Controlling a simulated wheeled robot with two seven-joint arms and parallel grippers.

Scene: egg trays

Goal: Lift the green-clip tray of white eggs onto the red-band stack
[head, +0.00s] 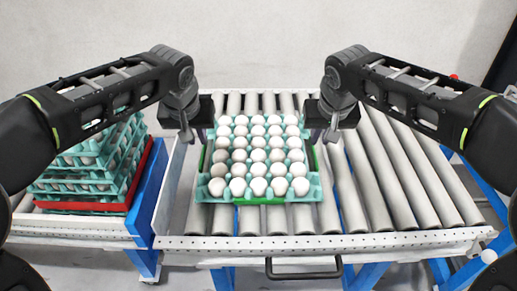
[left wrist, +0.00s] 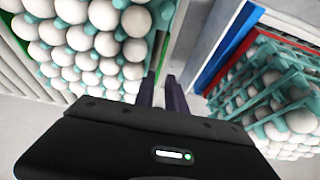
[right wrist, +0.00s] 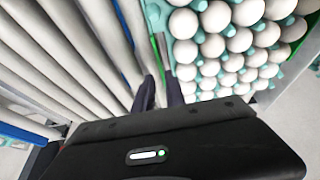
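The green-clip tray (head: 217,213) of white eggs is teal and sits on the rollers at the middle of the head view. Its green clip (head: 260,201) shows at the front edge. The red-band stack (head: 105,180) of teal egg trays stands at the left, with a red band (head: 85,206) at its base. My left gripper (head: 190,138) is beside the tray's left side, open, its fingers a little apart with nothing visible between them. My right gripper (head: 328,138) is beside the right side, likewise open. Whether the fingers touch the tray is unclear.
The roller conveyor (head: 405,180) is bare to the right of the tray. A perforated metal rail (head: 310,243) and a dark handle (head: 303,273) run along its front. A blue frame panel (head: 148,190) stands between stack and conveyor.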

